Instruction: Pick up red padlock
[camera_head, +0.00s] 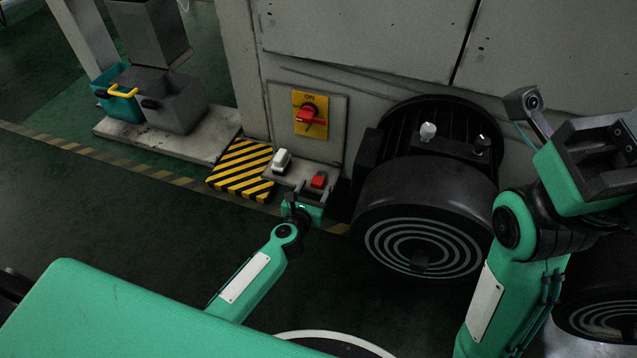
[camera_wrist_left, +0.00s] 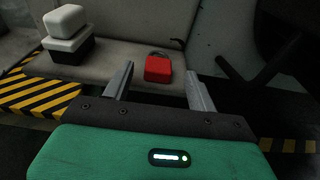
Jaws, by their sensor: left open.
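The red padlock (camera_head: 318,180) lies on a grey ledge (camera_head: 304,168) at the foot of the machine. In the left wrist view the padlock (camera_wrist_left: 158,70) shows a dark shackle, and it appears between my two fingers, beyond their tips. My left gripper (camera_head: 305,195) is open and empty, just in front of the ledge. In the left wrist view its two fingers (camera_wrist_left: 159,80) are spread wide. My right gripper (camera_head: 602,165) is raised at the right, far from the padlock; its jaws are not clear.
A white-topped dark block (camera_head: 281,161) sits left of the padlock. A red switch on a yellow plate (camera_head: 310,115) is above the ledge. A large black motor (camera_head: 425,205) stands close on the right. Striped yellow-black floor marking (camera_head: 242,170) lies left.

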